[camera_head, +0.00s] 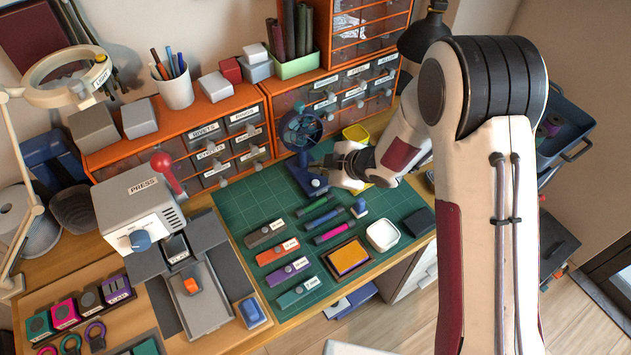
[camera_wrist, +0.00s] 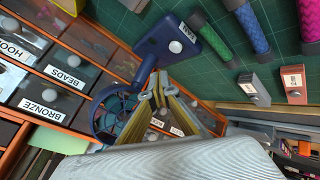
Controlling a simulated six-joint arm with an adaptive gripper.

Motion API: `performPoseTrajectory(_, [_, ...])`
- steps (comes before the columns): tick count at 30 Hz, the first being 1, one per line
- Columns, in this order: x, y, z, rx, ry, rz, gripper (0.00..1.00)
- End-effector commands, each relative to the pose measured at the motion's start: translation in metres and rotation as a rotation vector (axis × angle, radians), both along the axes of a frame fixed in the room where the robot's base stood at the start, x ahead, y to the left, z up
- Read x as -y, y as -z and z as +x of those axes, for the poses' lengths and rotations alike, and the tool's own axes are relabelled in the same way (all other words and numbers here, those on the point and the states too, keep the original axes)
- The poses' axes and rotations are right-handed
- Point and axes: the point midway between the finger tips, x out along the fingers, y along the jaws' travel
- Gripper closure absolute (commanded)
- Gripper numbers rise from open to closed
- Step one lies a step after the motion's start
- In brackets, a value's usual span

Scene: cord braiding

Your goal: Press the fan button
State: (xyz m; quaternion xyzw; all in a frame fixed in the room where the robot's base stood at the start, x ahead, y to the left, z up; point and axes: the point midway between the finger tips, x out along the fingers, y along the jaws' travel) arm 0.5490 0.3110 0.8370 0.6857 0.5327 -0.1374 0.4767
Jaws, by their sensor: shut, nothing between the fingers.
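The dark blue desk fan (camera_head: 301,129) stands at the back of the green cutting mat, in front of the orange drawer units. Its base carries a pale round button (camera_head: 316,183). In the wrist view the fan base (camera_wrist: 187,27) has a FAN label and the white button (camera_wrist: 175,47) shows clearly. My gripper (camera_head: 322,164) is shut and empty, just above and behind the button in the head view. In the wrist view its fingertips (camera_wrist: 158,83) lie close to the fan's stem, apart from the button in the picture. I cannot tell the exact height gap.
The green mat (camera_head: 238,205) holds several labelled blocks, cord rolls, a white dish (camera_head: 382,235) and an orange pad (camera_head: 348,257). A yellow container (camera_head: 356,133) stands behind my wrist. The grey press (camera_head: 142,205) is at left. Drawer units (camera_head: 215,150) close off the back.

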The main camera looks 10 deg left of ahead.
Motion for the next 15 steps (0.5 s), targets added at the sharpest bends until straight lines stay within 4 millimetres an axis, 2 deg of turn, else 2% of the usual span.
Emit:
performPoseTrajectory(7, [0.0, -0.015, 0.0, 0.001, -0.001, -0.001, 1.0])
performPoseTrajectory(15, [0.0, -0.019, 0.0, -0.001, 0.001, -0.001, 1.0])
